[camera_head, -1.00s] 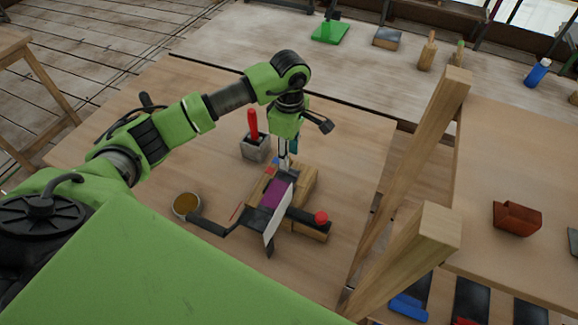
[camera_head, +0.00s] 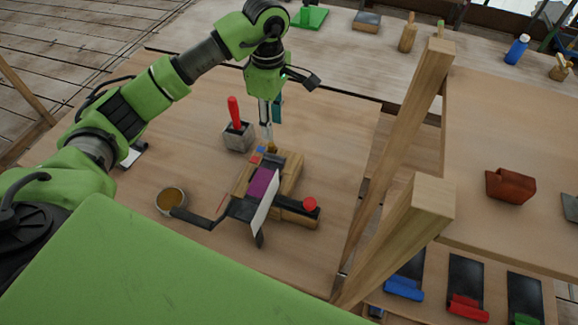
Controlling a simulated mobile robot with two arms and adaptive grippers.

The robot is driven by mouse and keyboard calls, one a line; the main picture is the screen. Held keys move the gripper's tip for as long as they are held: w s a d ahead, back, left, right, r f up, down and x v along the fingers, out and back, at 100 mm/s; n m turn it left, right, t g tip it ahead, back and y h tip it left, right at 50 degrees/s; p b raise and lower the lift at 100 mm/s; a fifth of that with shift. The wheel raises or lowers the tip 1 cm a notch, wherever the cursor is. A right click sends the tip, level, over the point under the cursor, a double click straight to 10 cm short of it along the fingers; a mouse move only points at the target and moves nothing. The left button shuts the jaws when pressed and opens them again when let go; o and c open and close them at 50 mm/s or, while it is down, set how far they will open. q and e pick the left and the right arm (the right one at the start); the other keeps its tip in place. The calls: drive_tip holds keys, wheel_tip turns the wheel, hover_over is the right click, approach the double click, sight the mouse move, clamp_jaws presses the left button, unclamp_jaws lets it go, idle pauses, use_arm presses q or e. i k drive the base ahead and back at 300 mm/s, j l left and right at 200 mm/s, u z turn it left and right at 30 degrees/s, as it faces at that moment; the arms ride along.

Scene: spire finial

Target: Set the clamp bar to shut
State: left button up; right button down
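A wooden fixture (camera_head: 290,172) stands on the workbench, with a purple piece (camera_head: 263,183) and a tilted white plate (camera_head: 264,204) on it. A black bar with a red knob (camera_head: 310,205) lies along its front right; I take this to be the clamp bar. I cannot tell whether it is set open or shut. My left gripper (camera_head: 268,143) points down at the back end of the fixture, near small blue and red pieces (camera_head: 258,152). Its slim fingers look close together. Whether they touch anything is unclear. My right gripper is out of view.
A grey holder (camera_head: 239,138) with a red-handled tool stands left of my gripper. A round amber dish (camera_head: 170,200) sits further left by a black arm (camera_head: 200,219). Wooden posts (camera_head: 400,150) rise on the right.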

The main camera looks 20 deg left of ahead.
sight(309, 205)
drive_tip(key=l+u, duration=0.1)
drive_tip(key=l, duration=0.35)
drive_tip(key=k+l, duration=0.15)
drive_tip(key=l, duration=0.3)
drive_tip(key=k+l+u, duration=0.15)
drive_tip(key=l, duration=0.3)
drive_tip(key=i+l, duration=0.05)
